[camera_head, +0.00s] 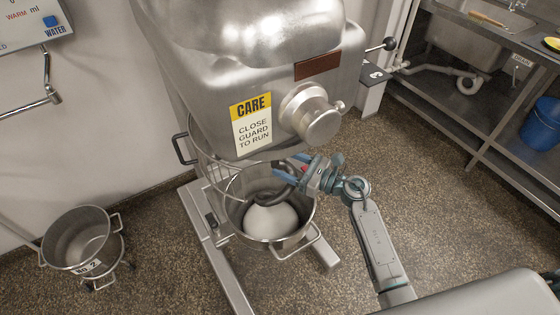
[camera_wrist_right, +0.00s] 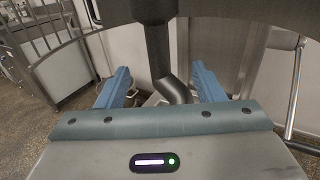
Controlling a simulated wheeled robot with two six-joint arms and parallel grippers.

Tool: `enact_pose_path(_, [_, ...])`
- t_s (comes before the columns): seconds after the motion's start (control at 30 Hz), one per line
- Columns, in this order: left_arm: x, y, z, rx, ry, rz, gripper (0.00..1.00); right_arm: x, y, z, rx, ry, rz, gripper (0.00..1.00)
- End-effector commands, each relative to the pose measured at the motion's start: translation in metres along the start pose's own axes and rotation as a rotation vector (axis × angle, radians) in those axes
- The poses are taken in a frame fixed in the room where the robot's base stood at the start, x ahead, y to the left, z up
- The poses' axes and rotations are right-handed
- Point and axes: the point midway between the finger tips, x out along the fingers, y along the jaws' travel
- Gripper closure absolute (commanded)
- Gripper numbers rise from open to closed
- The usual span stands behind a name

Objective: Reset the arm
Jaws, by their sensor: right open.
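My right arm reaches in from the lower right in the head view. Its gripper (camera_head: 286,172) is at the mixer bowl's upper rim, beside the dark dough hook (camera_head: 270,198). In the right wrist view the two blue fingers (camera_wrist_right: 166,88) are spread wide apart. The dark hook shaft (camera_wrist_right: 160,55) shows between and beyond them, and I see nothing gripped. The metal mixer bowl (camera_head: 308,228) holds a pale dough mass (camera_head: 270,222) under the hook. My left gripper is in neither view.
The large mixer (camera_head: 240,75) stands over the bowl, with its wire guard (camera_head: 205,170) at the left. A second bowl (camera_head: 78,238) stands on the floor at left. A steel sink bench (camera_head: 500,40) with a blue bucket (camera_head: 542,125) is at right. Floor between is clear.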

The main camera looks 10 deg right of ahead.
Motion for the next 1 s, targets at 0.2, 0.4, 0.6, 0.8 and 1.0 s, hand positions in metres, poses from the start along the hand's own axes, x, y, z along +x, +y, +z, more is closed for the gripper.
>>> enact_pose_path(0.2, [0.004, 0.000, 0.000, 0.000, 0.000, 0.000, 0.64, 0.020, 0.000, 0.000, 0.000, -0.001, 0.000, 0.38])
enact_pose_path(0.4, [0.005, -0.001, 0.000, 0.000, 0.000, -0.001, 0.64, 0.028, 0.000, 0.000, 0.000, 0.000, 0.000, 0.38])
enact_pose_path(0.6, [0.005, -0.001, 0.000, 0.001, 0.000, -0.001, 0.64, 0.028, 0.000, 0.000, 0.000, 0.000, 0.000, 0.38])
enact_pose_path(0.8, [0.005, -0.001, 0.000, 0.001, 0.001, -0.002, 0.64, 0.028, 0.000, 0.000, 0.000, 0.000, 0.000, 0.60])
enact_pose_path(1.0, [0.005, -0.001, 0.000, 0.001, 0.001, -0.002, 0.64, 0.028, 0.000, 0.000, 0.000, 0.000, 0.000, 0.99])
